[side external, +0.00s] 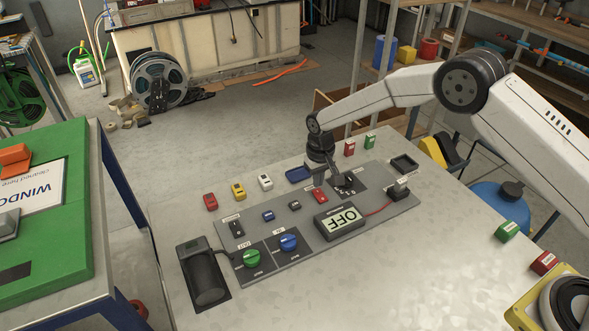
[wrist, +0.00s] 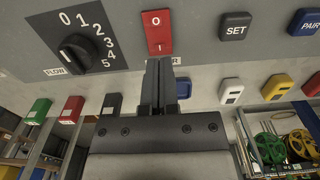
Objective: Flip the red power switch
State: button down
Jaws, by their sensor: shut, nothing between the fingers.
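The red power switch (side external: 319,195) is a small red rocker on the grey control panel. In the wrist view the switch (wrist: 157,30) shows an O at its top and an I at its bottom. My gripper (side external: 331,176) is at the panel's far edge, close to the switch. In the wrist view my gripper (wrist: 160,66) has its fingers together, empty, with the tips just below the I end. They partly cover the label there. Whether the tips touch the switch cannot be told. The display (side external: 341,220) reads OFF.
A black flow dial (wrist: 77,53) is left of the switch, and a SET button (wrist: 235,26) is right. Green (side external: 251,258) and blue (side external: 288,242) knobs are on the panel's near part. Loose red, yellow and white blocks (side external: 238,191) stand behind the panel.

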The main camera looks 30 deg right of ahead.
aim_at(318, 191)
jog(key=shift+f, duration=1.2)
dwell(1.2)
jog(key=shift+r, duration=3.45)
jog(key=shift+r, duration=0.1)
